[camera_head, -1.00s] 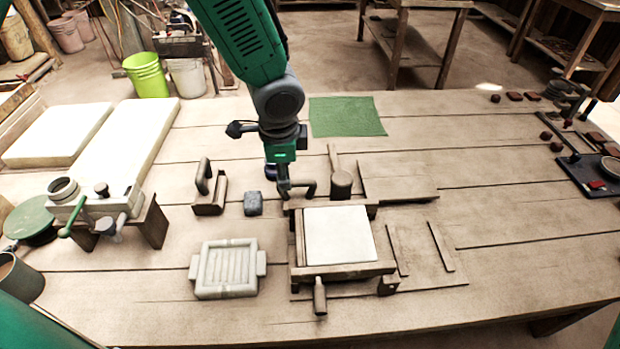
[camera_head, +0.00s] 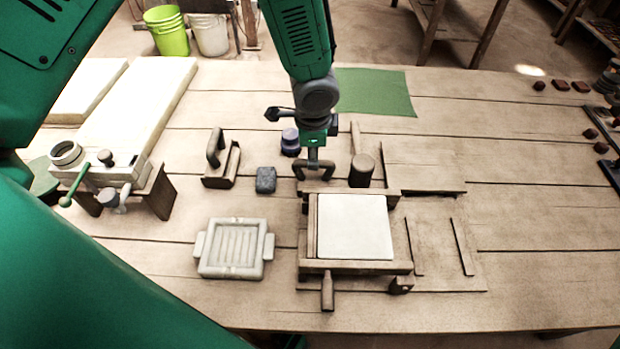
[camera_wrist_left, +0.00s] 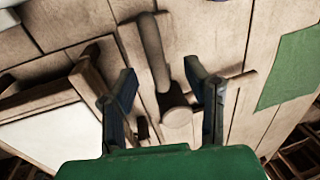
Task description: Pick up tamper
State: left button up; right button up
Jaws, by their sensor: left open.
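A mallet-shaped wooden tool (camera_head: 361,170) with a round head and a straight handle lies on the bench behind the press frame; I take it to be the tamper. My left gripper (camera_head: 314,170) hangs open and empty just left of it in the head view. In the left wrist view, the tool's round head (camera_wrist_left: 176,117) shows between the spread fingers of the gripper (camera_wrist_left: 165,95), nearer the right finger, with its handle running upward. I see no grip on it. My right gripper is out of view.
A wooden press frame (camera_head: 312,267) with a white slab (camera_head: 355,225) stands close in front. A green cloth (camera_head: 375,92) lies behind.

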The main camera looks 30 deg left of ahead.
aim_at(319, 165)
pick_arm(q)
jog(key=shift+d+f, duration=0.3)
jog(key=shift+f, duration=0.2)
jog(key=f, duration=0.3)
jog(key=shift+w+d+f, duration=0.1)
jog(key=shift+w+d, duration=0.15)
jog(key=shift+d, duration=0.1)
jog(key=shift+w+a+f, duration=0.1)
jog(key=shift+a+f, duration=0.05)
jog(key=shift+f, duration=0.15)
jog(key=shift+a, duration=0.6)
jog(key=shift+a+f, duration=0.1)
jog(key=shift+a, duration=0.1)
jog(key=shift+c, duration=1.3)
grip_shut()
jog(key=shift+d, duration=0.65)
jog(key=shift+r, duration=0.35)
jog(key=r, duration=0.2)
jog(key=a+r, duration=0.1)
jog(key=r, duration=0.5)
jog(key=shift+a+r+p, duration=0.15)
jog(key=shift+p, duration=0.2)
jog(key=shift+d+r, duration=0.3)
jog(key=shift+r, duration=0.25)
jog(key=shift+d+r, duration=0.1)
jog(key=shift+d, duration=0.2)
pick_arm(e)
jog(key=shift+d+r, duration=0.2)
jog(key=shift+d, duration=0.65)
